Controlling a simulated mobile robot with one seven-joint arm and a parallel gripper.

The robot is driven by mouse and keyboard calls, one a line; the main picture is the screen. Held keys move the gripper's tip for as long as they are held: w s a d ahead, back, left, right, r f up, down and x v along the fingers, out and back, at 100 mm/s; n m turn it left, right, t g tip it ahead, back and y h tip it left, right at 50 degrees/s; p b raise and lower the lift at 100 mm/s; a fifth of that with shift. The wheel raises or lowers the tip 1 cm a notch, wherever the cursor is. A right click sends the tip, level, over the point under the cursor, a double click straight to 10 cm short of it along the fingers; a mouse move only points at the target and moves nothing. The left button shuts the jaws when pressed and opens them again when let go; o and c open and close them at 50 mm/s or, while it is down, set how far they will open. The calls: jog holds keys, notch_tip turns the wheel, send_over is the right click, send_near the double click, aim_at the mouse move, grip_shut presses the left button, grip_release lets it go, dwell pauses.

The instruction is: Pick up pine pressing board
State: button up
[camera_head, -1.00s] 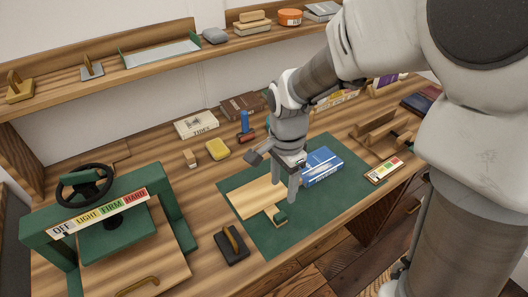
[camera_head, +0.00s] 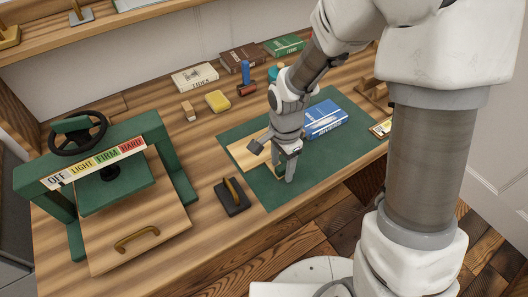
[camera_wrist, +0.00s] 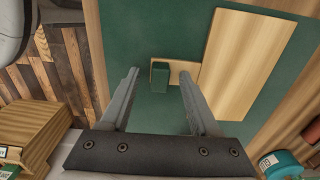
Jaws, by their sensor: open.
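The pine pressing board (camera_head: 244,152) is a flat pale wooden panel lying on the green mat (camera_head: 255,185). My gripper partly hides it in the head view. In the wrist view the board (camera_wrist: 245,62) lies to the right, with a small wooden tab carrying a green grip block (camera_wrist: 160,76) sticking out of its side. My gripper (camera_head: 284,170) is over the tab end of the board, pointing down. In the wrist view my gripper (camera_wrist: 160,84) is open, its fingers on either side of the green block. I cannot tell how far above it they are.
A blue book (camera_head: 325,118) lies on the mat close behind my gripper. A black block with a brass handle (camera_head: 232,197) sits left of the mat. A green press (camera_head: 110,175) stands at the left. A yellow sponge (camera_head: 217,100) and books line the back.

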jog(key=shift+c, duration=0.3)
grip_shut()
jog(key=shift+r, duration=0.1)
